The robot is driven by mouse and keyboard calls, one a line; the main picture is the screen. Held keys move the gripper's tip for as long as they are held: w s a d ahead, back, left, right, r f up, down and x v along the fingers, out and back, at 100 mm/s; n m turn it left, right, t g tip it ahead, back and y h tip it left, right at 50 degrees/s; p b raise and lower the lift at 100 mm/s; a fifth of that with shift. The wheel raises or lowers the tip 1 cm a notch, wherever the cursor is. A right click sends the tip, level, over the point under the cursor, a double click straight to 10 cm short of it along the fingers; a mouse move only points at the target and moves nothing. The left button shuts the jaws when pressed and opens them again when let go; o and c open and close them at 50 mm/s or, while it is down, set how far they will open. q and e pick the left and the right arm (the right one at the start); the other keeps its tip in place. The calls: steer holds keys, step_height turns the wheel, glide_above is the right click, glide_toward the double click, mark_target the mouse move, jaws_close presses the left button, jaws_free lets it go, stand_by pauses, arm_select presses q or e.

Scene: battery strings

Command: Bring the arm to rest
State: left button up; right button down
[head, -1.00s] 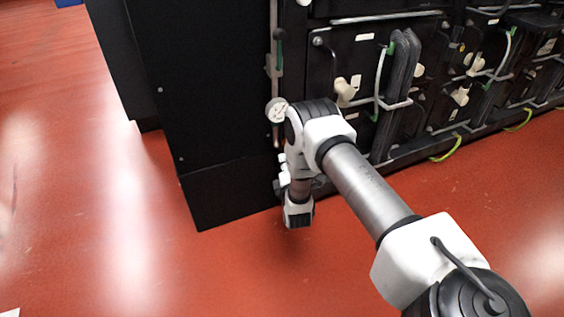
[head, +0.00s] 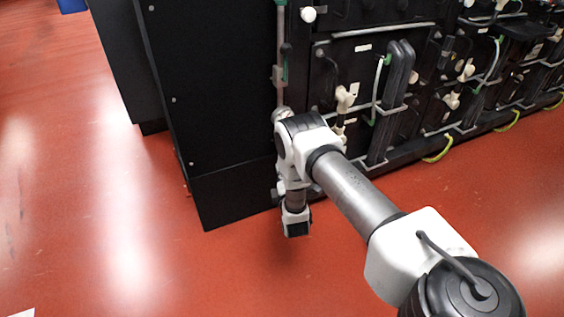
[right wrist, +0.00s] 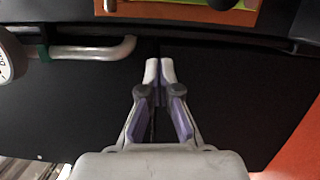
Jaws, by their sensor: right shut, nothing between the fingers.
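My right arm comes in from the lower right in the head view, its grey tube (head: 355,195) reaching to the battery rack. Its far links bend down in front of the black cabinet's right edge. The gripper's fingers cannot be made out in that view. In the right wrist view my right gripper (right wrist: 160,72) is shut and empty, its two pale fingertips together in front of a dark panel (right wrist: 225,90). My left gripper is in neither view.
The black cabinet (head: 225,110) stands left of the battery rack (head: 400,75), which has handles, pale knobs and yellow-green loops. A pale rod (right wrist: 95,50) with a green clip lies left of the fingertips. Red floor (head: 90,230) is open at left and front.

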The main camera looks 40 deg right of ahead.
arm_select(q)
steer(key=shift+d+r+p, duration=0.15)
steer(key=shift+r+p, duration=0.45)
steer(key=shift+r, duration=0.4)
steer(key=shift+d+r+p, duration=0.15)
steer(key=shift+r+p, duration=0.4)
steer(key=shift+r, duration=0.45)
arm_select(e)
steer(key=v, duration=0.7)
steer(key=shift+d, duration=0.25)
